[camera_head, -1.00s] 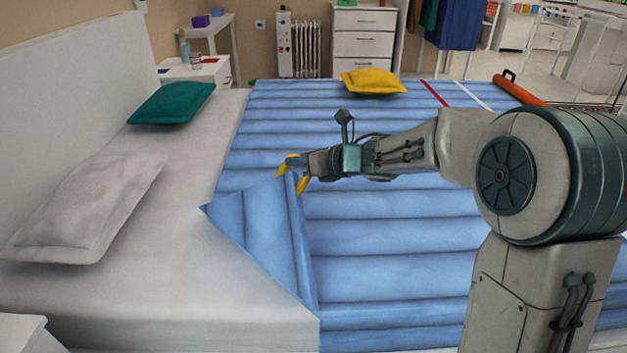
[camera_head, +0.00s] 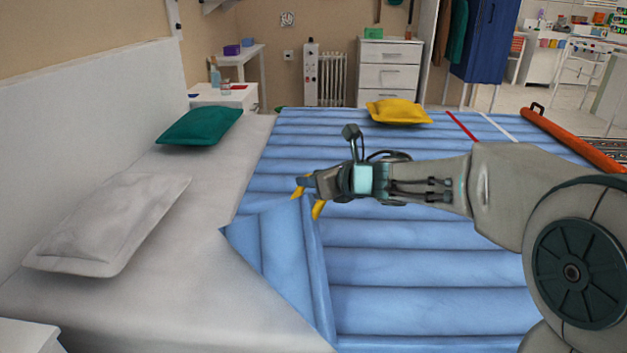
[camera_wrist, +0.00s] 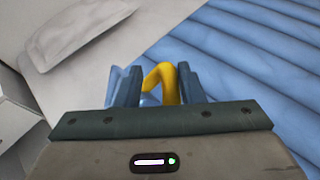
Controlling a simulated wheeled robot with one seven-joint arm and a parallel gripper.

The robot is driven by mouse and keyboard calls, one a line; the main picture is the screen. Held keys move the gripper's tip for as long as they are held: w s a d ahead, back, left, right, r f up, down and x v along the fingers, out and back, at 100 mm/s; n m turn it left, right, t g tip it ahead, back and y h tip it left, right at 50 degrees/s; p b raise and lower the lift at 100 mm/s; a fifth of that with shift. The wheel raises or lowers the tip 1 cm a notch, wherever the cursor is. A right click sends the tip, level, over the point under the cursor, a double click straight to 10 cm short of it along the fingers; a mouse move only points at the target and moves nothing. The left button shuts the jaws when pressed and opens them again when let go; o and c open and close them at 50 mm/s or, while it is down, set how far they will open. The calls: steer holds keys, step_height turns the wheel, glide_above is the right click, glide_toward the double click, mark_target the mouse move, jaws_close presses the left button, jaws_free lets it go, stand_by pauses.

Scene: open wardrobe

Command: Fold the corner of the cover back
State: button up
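The blue quilted cover (camera_head: 400,270) lies over the bed. Its near left corner is turned back as a triangular flap (camera_head: 283,255), its ribs running across those of the cover, leaving white sheet bare along a slanted fold. My gripper (camera_head: 308,200) is at the upper tip of this flap, its two yellow fingertips apart. In the wrist view my gripper (camera_wrist: 158,88) has its fingers apart, with a yellow tip and a bit of blue cloth between them. Whether the fingers touch the cloth is not clear.
A grey-white pillow (camera_head: 108,222) and a green pillow (camera_head: 200,126) lie on the bare sheet (camera_head: 180,290) at left. A yellow cushion (camera_head: 398,111) lies on the cover's far side. An orange roll (camera_head: 570,138) is at far right. The cover's middle is otherwise clear.

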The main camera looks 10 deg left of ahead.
steer(key=shift+s+a+f, duration=0.1)
steer(key=shift+s+a, duration=0.05)
steer(key=shift+a, duration=0.1)
stand_by(0.4)
steer(key=p+v, duration=0.4)
steer(key=v, duration=1)
steer(key=shift+a, duration=0.1)
